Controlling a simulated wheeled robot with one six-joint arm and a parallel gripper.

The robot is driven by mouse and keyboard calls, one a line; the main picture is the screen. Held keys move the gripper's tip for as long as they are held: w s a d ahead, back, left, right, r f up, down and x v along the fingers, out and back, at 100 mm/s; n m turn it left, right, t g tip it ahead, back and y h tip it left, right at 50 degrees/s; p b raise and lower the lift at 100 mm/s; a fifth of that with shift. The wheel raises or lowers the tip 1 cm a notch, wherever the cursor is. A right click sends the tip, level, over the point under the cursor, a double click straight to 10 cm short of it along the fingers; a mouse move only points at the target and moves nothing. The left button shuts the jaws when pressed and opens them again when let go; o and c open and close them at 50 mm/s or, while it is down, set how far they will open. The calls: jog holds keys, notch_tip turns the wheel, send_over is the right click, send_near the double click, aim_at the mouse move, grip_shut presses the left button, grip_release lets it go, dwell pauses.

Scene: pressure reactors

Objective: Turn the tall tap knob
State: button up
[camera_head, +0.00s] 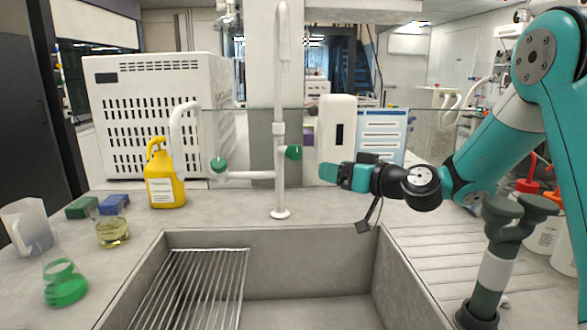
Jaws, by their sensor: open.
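The tall white tap (281,100) stands behind the sink, its spout rising to the top of the picture. A green knob (293,152) sits on the right side of its column. A second green knob (218,164) sits on the lower side branch to the left. My gripper (322,173) reaches in from the right, level and pointing left. It is open and looks empty. Its tip is a little right of and below the knob on the tall column, with a small visible gap between them.
The grey sink (320,262) with a wire rack (195,290) lies in front. A yellow bottle (165,180), a beaker (112,228) and a green flask (65,284) stand left. A dark green fixture (496,262) stands right. A white dispenser (336,130) is behind my gripper.

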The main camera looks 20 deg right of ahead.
aim_at(297, 155)
jog(key=shift+m+t+h, duration=0.4)
jog(key=shift+t+h, duration=0.1)
jog(key=shift+t, duration=0.1)
jog(key=p+x, duration=0.2)
jog(key=x, duration=0.3)
jog(key=d+p+x, duration=0.1)
jog(key=p+x, duration=0.1)
jog(key=x, duration=0.4)
jog(key=w+d+p+x, duration=0.1)
jog(key=p+x, duration=0.1)
jog(key=x, duration=0.4)
jog(key=shift+w+d+f, duration=0.1)
jog(key=shift+w+f, duration=0.05)
jog(key=shift+w, duration=0.15)
jog(key=c, duration=0.9)
